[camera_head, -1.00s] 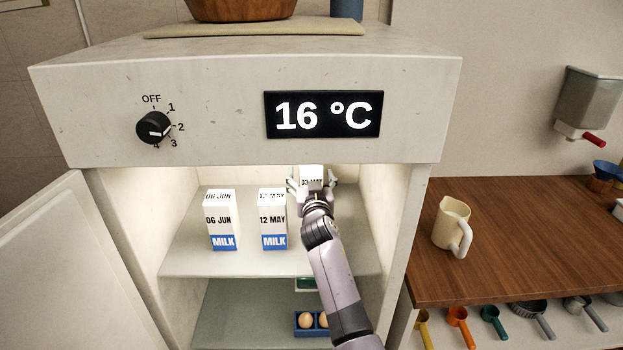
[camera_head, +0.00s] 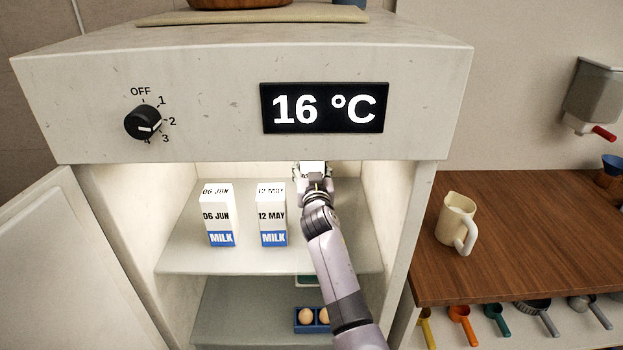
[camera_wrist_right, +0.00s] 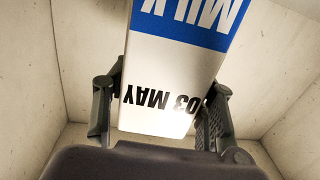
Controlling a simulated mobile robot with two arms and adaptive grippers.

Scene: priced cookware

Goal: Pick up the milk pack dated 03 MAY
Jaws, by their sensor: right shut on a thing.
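The milk pack dated 03 MAY (camera_wrist_right: 170,85) shows large and upside down in the right wrist view, white with a blue MILK band. My right gripper (camera_wrist_right: 160,110) is shut on it, one finger on each side. In the head view the right gripper (camera_head: 313,172) is inside the fridge at the right of the upper shelf; only a white bit of the pack (camera_head: 313,166) shows above it. My left gripper is not in view.
The upper shelf (camera_head: 190,258) is bare at its front. The fridge's top panel with the 16 °C display (camera_head: 325,108) hangs above the opening. The open door (camera_head: 60,260) is at left. A counter (camera_head: 530,240) with a jug (camera_head: 456,224) is at right. Eggs (camera_head: 306,316) sit below.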

